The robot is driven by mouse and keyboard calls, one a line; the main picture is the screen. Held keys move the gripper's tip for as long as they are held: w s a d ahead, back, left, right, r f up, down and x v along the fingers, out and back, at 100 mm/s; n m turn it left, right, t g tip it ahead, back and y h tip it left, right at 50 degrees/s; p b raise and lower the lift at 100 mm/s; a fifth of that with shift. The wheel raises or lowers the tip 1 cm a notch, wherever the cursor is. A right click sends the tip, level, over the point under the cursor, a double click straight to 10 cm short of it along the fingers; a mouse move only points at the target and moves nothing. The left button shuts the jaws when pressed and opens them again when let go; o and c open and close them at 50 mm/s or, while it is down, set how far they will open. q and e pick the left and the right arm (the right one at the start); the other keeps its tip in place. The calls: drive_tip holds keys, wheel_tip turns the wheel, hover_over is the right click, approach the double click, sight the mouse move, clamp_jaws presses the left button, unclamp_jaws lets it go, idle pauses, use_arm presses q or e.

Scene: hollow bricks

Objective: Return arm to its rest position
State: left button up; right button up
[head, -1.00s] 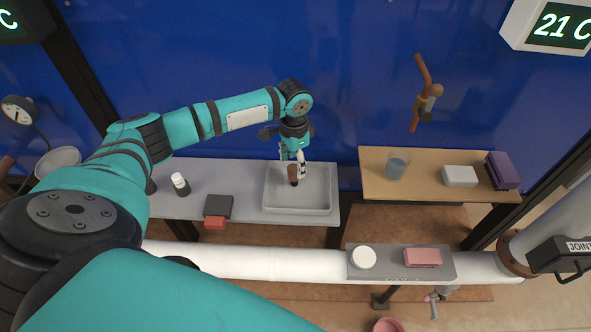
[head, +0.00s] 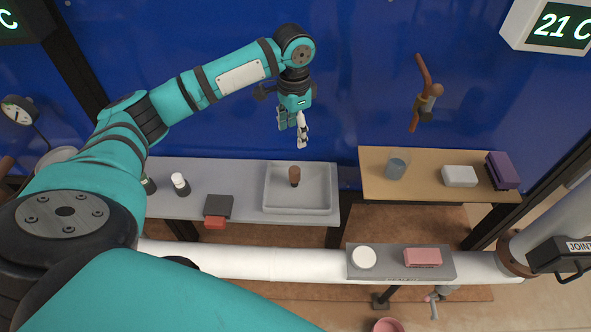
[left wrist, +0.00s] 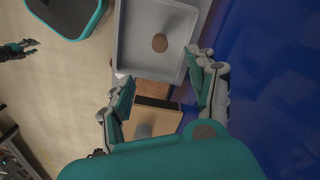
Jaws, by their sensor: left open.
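My left gripper (head: 292,133) is open and empty. It hangs above and behind the grey tray (head: 328,190), in front of the blue wall. A small brown cylinder-like object (head: 294,176) stands in the tray, apart from the gripper. The left wrist view shows my open left gripper (left wrist: 165,100) with both fingers spread, and the tray (left wrist: 128,45) with the round brown top (left wrist: 160,42) of the object beyond them. My right gripper cannot be made out in the head view.
The grey table (head: 240,178) also bears a white-capped bottle (head: 180,182) and a dark block (head: 218,206) with a red part. A wooden table (head: 430,192) at right holds a glass (head: 397,166), a white block (head: 459,176) and a purple block (head: 502,170). A white pipe (head: 290,266) runs in front.

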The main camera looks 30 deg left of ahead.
idle(0.4)
use_arm(q)
drive_tip(key=s+d+f+t+h, duration=0.3)
drive_tip(key=s+d+f, duration=1.1)
drive_tip(key=s+d, duration=0.3)
drive_tip(key=s+a+n+y, duration=0.3)
drive_tip(key=s+a+n, duration=0.15)
drive_tip(key=s, duration=0.45)
wheel_tip(320, 180, down, 29)
drive_tip(key=s+g, duration=0.1)
drive_tip(key=s, duration=0.2)
drive_tip(key=s+a+f, duration=0.1)
drive_tip(key=s+f, duration=0.6)
drive_tip(key=s+a+f+m+g, duration=0.1)
drive_tip(key=s+a+f, duration=0.1)
drive_tip(key=s+f, duration=0.4)
drive_tip(key=shift+s+a+f+b, duration=0.25)
drive_tip(key=shift+s+f+b, duration=0.2)
drive_tip(key=shift+s, duration=0.6)
